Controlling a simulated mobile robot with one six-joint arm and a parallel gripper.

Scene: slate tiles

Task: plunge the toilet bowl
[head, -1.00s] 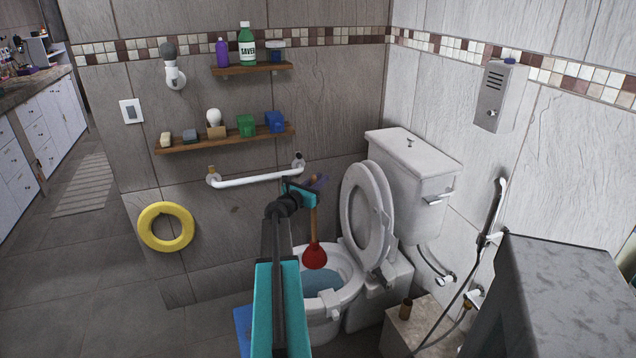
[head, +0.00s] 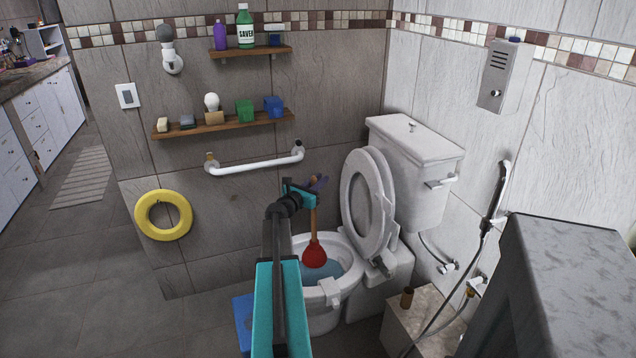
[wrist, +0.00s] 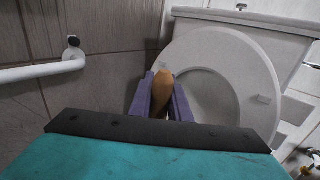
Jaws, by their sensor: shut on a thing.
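The white toilet (head: 345,292) stands against the wall, its seat and lid (head: 368,205) raised and water visible in the bowl. The plunger (head: 314,252) has a red cup and a wooden handle and hangs upright, with its cup over the bowl opening. I cannot tell if the cup touches the water. My gripper (head: 310,187) is shut on the top of the wooden handle. In the wrist view the purple fingers (wrist: 160,97) sit on both sides of the handle (wrist: 161,90), with the raised seat (wrist: 225,75) behind. The cup is hidden there.
A white grab bar (head: 255,163) runs on the wall left of my gripper. A stone-topped block (head: 425,322) with a brown roll stands right of the toilet. A grey cabinet (head: 570,290) fills the lower right. Open floor lies left.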

